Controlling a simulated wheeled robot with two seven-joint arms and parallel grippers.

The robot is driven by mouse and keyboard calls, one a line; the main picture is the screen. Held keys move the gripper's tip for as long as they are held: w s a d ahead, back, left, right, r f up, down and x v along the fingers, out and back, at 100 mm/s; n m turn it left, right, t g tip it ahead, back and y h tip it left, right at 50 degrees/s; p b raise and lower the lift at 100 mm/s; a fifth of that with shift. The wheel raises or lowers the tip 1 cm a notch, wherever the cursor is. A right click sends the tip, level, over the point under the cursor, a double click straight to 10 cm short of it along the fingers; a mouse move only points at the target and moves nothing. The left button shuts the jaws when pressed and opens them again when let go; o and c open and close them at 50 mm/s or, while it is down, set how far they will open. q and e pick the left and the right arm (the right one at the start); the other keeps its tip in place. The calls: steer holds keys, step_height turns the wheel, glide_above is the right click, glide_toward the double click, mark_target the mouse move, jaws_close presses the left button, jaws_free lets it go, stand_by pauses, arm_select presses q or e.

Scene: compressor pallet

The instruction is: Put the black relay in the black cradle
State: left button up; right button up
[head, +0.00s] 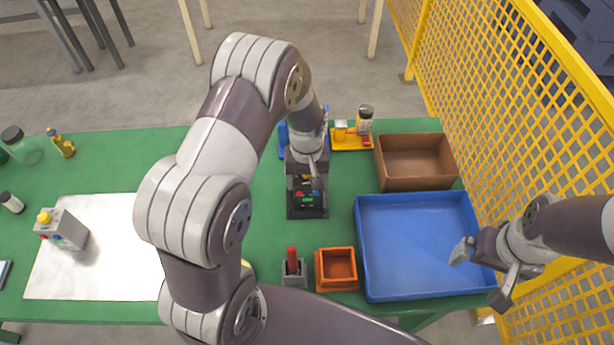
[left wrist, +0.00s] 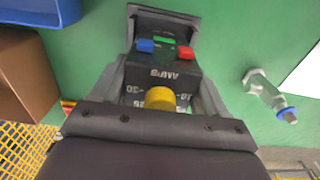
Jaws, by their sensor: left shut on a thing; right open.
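The black relay (left wrist: 160,72) shows in the left wrist view, with blue, green and red blocks on its face, white lettering and a yellow knob. My left gripper (left wrist: 164,75) is shut on it, one finger along each side. In the head view the left gripper (head: 307,180) holds the relay (head: 306,196) at the black cradle (head: 308,214). The cradle's dark edge (left wrist: 165,14) also shows behind the relay in the left wrist view. I cannot tell whether the relay touches the cradle. My right gripper (head: 481,275) is open and empty, beside the blue tray.
The blue tray (head: 418,294) and brown box (head: 415,184) stand to the right. An orange bin (head: 337,284) and a grey holder with a red handle (head: 293,266) are nearer. A yellow stand (head: 350,141) is behind. A grey box (head: 65,231) stands on the white sheet.

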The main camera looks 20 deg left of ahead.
arm_select(q)
steer(key=shift+s+d, duration=0.1)
steer(key=o, duration=1.4)
steer(key=shift+f, duration=0.1)
step_height(320, 180, up, 12)
steer(key=shift+s+r+b, duration=0.1)
steer(key=shift+b, duration=0.55)
steer(key=s+m, duration=0.1)
steer(key=s, duration=0.3)
steer(key=s+d+m+t, duration=0.1)
steer(key=s+m, duration=0.1)
steer(key=s, duration=0.2)
steer(key=s+d+m, duration=0.1)
steer(key=s+m, duration=0.1)
steer(key=s, duration=0.2)
steer(key=shift+s+r, duration=0.1)
steer(key=shift+s, duration=0.1)
